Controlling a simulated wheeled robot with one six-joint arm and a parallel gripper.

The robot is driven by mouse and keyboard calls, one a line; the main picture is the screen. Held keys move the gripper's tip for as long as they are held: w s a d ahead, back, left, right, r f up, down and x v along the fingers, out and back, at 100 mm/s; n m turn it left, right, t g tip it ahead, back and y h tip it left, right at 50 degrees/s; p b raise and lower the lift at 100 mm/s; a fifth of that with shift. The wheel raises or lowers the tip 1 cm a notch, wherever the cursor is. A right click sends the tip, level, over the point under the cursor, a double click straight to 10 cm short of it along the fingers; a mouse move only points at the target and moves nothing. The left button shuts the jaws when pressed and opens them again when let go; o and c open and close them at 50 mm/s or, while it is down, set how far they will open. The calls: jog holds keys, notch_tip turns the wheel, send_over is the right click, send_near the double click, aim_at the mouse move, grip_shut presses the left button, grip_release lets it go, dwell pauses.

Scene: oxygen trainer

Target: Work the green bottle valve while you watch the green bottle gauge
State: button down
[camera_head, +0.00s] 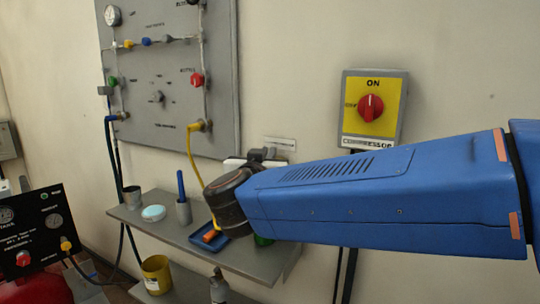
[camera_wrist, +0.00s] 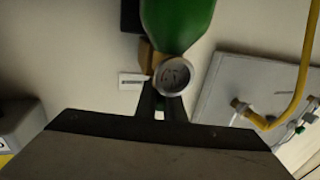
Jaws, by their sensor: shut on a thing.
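The green bottle (camera_wrist: 178,22) fills the top middle of the wrist view. A brass fitting (camera_wrist: 147,56) is at its end. The gauge and the fingers hide most of the valve. In the head view my arm covers the gripper and gauge; a green patch of the bottle (camera_head: 262,240) shows below it.
The grey wall panel (camera_head: 150,90) with its yellow hose (camera_head: 192,160) is at the left. A yellow compressor switch (camera_head: 374,106) is on the wall above my arm. The shelf (camera_head: 180,236) holds a cup (camera_head: 132,197) and a blue tray (camera_head: 212,237).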

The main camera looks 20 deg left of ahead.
jog(key=shift+s+a+n+g+y, duration=0.1)
jog(key=shift+a+n+g+y, duration=0.2)
jog(key=shift+n+y, duration=0.65)
jog(key=shift+s+a+n+g+y, duration=0.1)
jog(key=shift+a+n+g+y, duration=0.3)
jog(key=shift+y, duration=0.95)
jog(key=shift+d+n, duration=0.2)
jog(key=shift+n, duration=0.05)
jog(key=c, duration=1.9)
grip_release()
jog(key=shift+o, duration=0.2)
jog(key=v, duration=1.7)
jog(key=shift+s+f, duration=0.15)
jog(key=shift+f, duration=0.05)
jog(key=shift+d, duration=0.1)
